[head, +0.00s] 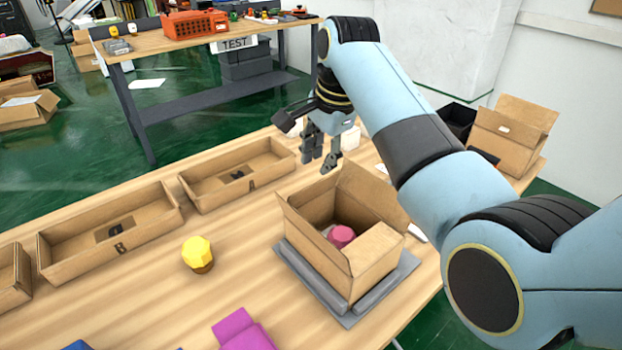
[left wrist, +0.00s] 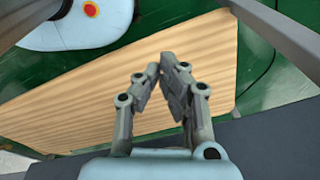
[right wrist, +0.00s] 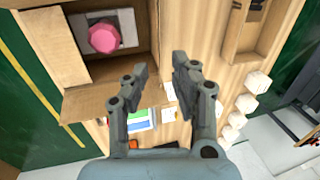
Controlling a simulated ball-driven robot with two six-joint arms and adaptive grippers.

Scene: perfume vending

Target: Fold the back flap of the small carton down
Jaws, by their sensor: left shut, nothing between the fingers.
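The small carton (head: 378,262) stands open on a grey tray (head: 292,258), with a pink item (head: 341,235) inside. In the head view, its back flap (head: 372,195) stands raised on the far side. The right wrist view shows a flap (right wrist: 100,100) extending outward beside my right gripper, and the pink item (right wrist: 104,37). My right gripper (head: 322,165) is open and empty, just beyond the carton's far side; its fingertips (right wrist: 160,62) are close to the flap, contact unclear. My left gripper (left wrist: 160,66) is shut and empty above bare tabletop, outside the head view.
Two long open boxes (head: 110,238) (head: 238,180) lie at left. A yellow item (head: 198,254) stands on the wooden table (head: 235,300), with a magenta item (head: 242,330) in front. Another open carton (head: 505,138) is at the back right. White items (right wrist: 247,103) stand beyond the carton.

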